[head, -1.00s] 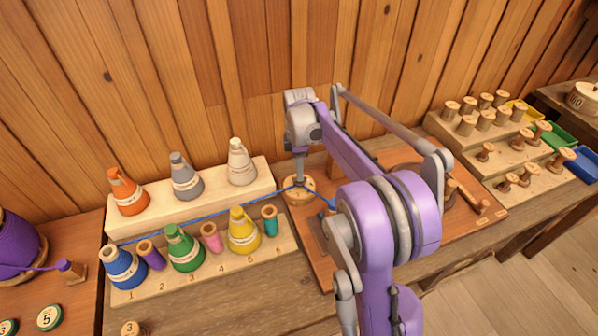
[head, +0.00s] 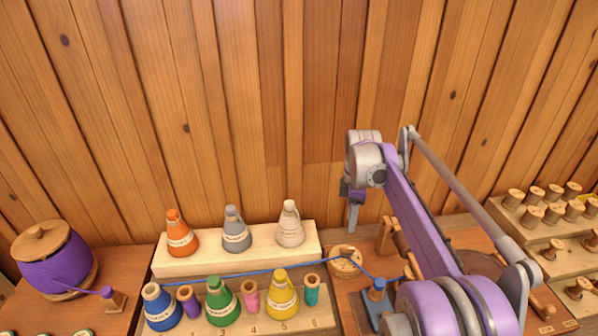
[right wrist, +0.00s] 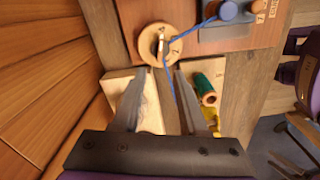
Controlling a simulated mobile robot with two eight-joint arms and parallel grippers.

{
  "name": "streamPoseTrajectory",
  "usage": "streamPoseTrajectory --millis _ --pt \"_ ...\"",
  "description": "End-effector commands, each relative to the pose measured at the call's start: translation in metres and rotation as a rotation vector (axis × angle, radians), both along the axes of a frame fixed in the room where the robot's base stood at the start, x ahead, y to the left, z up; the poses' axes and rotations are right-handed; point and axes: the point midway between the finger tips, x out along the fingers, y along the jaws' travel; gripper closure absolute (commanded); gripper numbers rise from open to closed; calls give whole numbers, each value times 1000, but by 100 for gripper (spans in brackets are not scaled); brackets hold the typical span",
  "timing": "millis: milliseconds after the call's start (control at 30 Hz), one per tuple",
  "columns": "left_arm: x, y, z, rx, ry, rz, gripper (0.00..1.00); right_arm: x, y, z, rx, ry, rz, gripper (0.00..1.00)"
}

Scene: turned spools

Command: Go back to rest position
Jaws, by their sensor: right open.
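My right gripper (head: 353,212) hangs in the air in front of the plank wall, above and apart from a round wooden disc (head: 345,262). In the right wrist view its two fingers (right wrist: 160,85) are spread and nothing is between them; the disc (right wrist: 159,45) is beyond the fingertips. A blue thread (head: 250,271) runs from the blue cone (head: 160,306) past the disc to a blue peg piece (head: 377,290). My left gripper is not in view.
A cone rack (head: 310,245) and a numbered spool rack (head: 325,318) stand left of the disc. A purple wound drum (head: 58,262) is far left. A stepped rack (head: 535,245) with several wooden spools stands right. The wall above the racks is clear.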

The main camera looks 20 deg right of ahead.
Motion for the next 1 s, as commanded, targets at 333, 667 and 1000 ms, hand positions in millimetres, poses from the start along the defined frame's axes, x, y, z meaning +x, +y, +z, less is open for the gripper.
streamPoseTrajectory --millis 333,667,1000 --pt "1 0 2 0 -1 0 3 -19 39 5 -16 -54 -115 57" --pt "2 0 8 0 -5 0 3 -110 144 -15 24 -257 -543 57" --pt "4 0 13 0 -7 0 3 -204 204 -74 191 -408 -916 57"
